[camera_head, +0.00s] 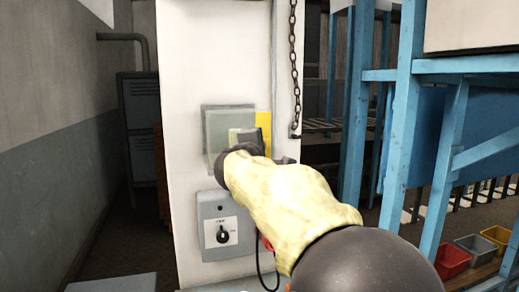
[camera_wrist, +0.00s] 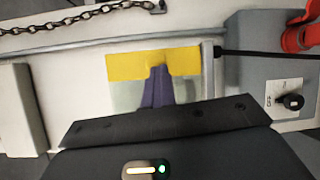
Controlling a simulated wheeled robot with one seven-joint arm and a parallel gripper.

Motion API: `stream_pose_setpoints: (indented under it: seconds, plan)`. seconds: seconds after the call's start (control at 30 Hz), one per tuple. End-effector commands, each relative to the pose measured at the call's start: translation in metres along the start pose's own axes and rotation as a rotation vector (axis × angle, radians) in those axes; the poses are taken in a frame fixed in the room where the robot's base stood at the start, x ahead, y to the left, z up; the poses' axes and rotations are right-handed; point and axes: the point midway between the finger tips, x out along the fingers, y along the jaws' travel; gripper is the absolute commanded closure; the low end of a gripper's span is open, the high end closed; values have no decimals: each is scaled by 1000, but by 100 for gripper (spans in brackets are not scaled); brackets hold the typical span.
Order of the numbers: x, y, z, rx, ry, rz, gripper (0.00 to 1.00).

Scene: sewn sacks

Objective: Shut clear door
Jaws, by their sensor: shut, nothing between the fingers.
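A grey wall box with a pale, see-through door (camera_head: 217,130) is on the white pillar, left of a yellow panel (camera_head: 263,128). In the wrist view the clear door (camera_wrist: 127,95) shows as a pale greenish pane beside the yellow panel (camera_wrist: 125,65). My gripper (camera_head: 243,138) is in front of the box, covering its lower right part. In the wrist view my dark purple fingers (camera_wrist: 158,85) are together and empty, with their tips over the border of pane and yellow panel. Whether they touch is unclear. The door's exact angle and its hinge are hard to make out.
A grey switch box (camera_head: 222,222) with a black knob is just below; a red part (camera_wrist: 300,35) is beside it in the wrist view. A chain (camera_head: 294,70) hangs to the right. Blue racking (camera_head: 400,120) and red and yellow bins (camera_head: 452,262) stand at right.

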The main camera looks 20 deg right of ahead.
Motion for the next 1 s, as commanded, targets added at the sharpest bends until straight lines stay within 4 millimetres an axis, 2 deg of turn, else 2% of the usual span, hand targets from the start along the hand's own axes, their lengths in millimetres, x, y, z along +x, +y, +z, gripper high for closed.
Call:
stream_pose_setpoints:
  seconds: [0.07, 0.23, 0.3, 0.7, 0.83, 1.0]
  plan:
    - [-7, 2, -5, 2, -6, 10, 100]
    - [-29, -1, -31, -1, 7, 9, 100]
    - [-36, -2, -16, 3, 6, 8, 100]
    - [-69, -11, 46, 2, -2, 3, 100]
    - [-75, -11, 57, 0, -2, 3, 100]
    - [-77, -11, 59, -2, 1, 2, 100]
